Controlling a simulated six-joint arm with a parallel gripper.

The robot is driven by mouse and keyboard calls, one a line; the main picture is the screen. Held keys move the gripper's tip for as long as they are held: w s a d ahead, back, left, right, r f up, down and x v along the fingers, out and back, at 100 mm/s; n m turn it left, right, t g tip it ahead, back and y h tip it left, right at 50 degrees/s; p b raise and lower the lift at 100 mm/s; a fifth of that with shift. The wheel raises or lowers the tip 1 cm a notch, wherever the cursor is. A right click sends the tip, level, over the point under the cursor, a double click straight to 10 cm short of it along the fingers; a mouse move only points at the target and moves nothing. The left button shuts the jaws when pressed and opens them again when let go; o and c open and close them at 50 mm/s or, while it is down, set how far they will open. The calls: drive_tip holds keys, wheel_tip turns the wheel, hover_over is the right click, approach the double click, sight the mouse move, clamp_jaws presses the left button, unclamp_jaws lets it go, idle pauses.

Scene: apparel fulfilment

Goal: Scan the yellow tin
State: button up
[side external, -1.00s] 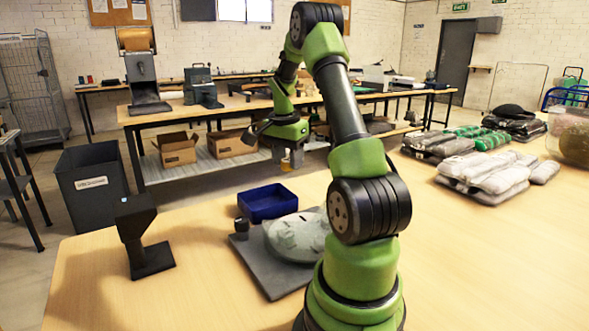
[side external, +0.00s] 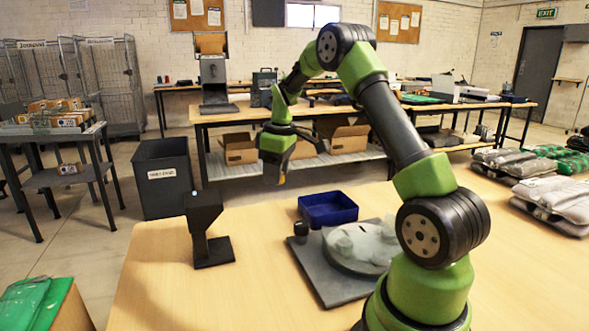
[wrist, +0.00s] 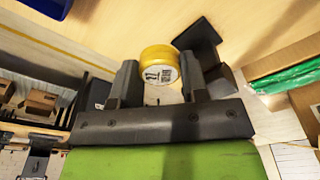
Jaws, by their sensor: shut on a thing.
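The yellow tin (wrist: 156,55) is a short round tin with a yellow lid and a white printed label. In the wrist view it sits between the two dark fingers of my gripper (wrist: 158,75), which is shut on it. A black scanner stand (side external: 203,220) with a tilted head stands on the table, to the left of and below my gripper in the side view. It shows behind the tin in the wrist view (wrist: 196,38).
A blue tray (side external: 328,209) and a grey board (side external: 318,282) with a pale round turntable (side external: 355,249) lie right of the scanner. A dark bin (side external: 164,178) stands on the floor beyond the table. Folded garments (side external: 550,195) lie at right. The table front is clear.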

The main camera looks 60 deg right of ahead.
drive_tip(key=shift+n, duration=0.5)
drive_tip(key=f, duration=1.1)
drive_tip(key=shift+w+a, duration=0.25)
drive_tip(key=shift+w+f, duration=0.1)
drive_tip(key=shift+f, duration=0.2)
drive_tip(key=shift+w+a+f, duration=0.5)
drive_tip(key=shift+w+f, duration=0.1)
drive_tip(key=shift+w, duration=0.15)
drive_tip(key=shift+w+a+f, duration=0.5)
drive_tip(key=shift+w+f, duration=0.05)
drive_tip(key=shift+w, duration=0.2)
drive_tip(key=shift+w+a+f, duration=0.5)
drive_tip(key=shift+w+f, duration=0.1)
drive_tip(key=shift+w, duration=0.15)
drive_tip(key=s+d+r, duration=0.3)
drive_tip(key=r, duration=0.2)
drive_tip(key=shift+r, duration=0.35)
